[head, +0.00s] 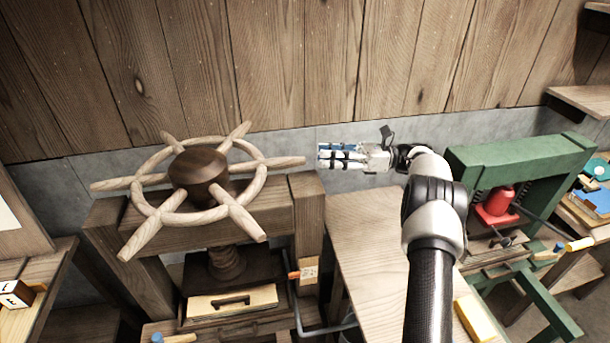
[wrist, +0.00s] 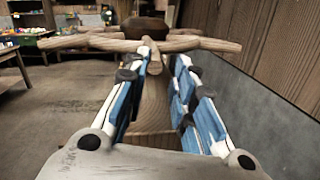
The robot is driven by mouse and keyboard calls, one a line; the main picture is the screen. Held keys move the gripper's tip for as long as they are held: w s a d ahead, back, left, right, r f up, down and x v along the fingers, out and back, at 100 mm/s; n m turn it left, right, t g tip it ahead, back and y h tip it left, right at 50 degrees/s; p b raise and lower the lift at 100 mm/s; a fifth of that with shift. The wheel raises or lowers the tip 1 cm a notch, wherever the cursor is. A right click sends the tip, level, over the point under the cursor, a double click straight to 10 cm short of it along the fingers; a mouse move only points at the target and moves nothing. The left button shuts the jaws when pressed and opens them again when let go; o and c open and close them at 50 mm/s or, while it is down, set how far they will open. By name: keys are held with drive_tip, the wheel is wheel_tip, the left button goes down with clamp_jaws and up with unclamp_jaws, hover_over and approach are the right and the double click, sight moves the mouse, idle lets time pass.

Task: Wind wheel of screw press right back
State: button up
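In the wrist view, the blue and white fingers (wrist: 160,60) stand apart. The spoke's end (wrist: 153,58) shows in line with the gap between them, nearer the left finger. I cannot tell whether they touch. The wooden screw (head: 226,262) shows below the beam.
The press frame (head: 308,230) stands under the wheel. A plank wall (head: 300,60) with a grey lower band is close behind. A wooden table (head: 370,240) lies below my arm. A green press (head: 520,155) with a red part stands right.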

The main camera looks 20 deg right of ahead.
drive_tip(key=s+m+t, duration=0.1)
drive_tip(key=m+t, duration=0.1)
drive_tip(key=m, duration=0.1)
drive_tip(key=s+m+t+h+b, duration=0.1)
drive_tip(key=s+m+t, duration=0.1)
drive_tip(key=m, duration=0.2)
drive_tip(key=s+d+m+t+h+b, duration=0.1)
drive_tip(key=s+m+t, duration=0.1)
drive_tip(key=m, duration=0.2)
drive_tip(key=shift+s+r, duration=0.1)
drive_tip(key=shift+r, duration=0.2)
clamp_jaws()
drive_tip(key=s+a+f+m+t+h+b, duration=0.1)
drive_tip(key=s+a+m+t+h, duration=0.15)
drive_tip(key=s+m, duration=0.3)
drive_tip(key=s+a+f+m+t+h+b, duration=0.1)
drive_tip(key=s+a+f+m+h+b, duration=0.15)
drive_tip(key=s+m, duration=0.3)
drive_tip(key=b, duration=0.1)
approach(281, 168)
drive_tip(key=a, duration=0.3)
drive_tip(key=shift+w+d+r+m+b, duration=0.1)
drive_tip(key=shift+w+m+b, duration=0.1)
drive_tip(key=shift+w, duration=0.7)
drive_tip(key=shift+w+d+m+b, duration=0.15)
drive_tip(key=shift+w+m+b, duration=0.05)
drive_tip(key=shift+w, duration=0.65)
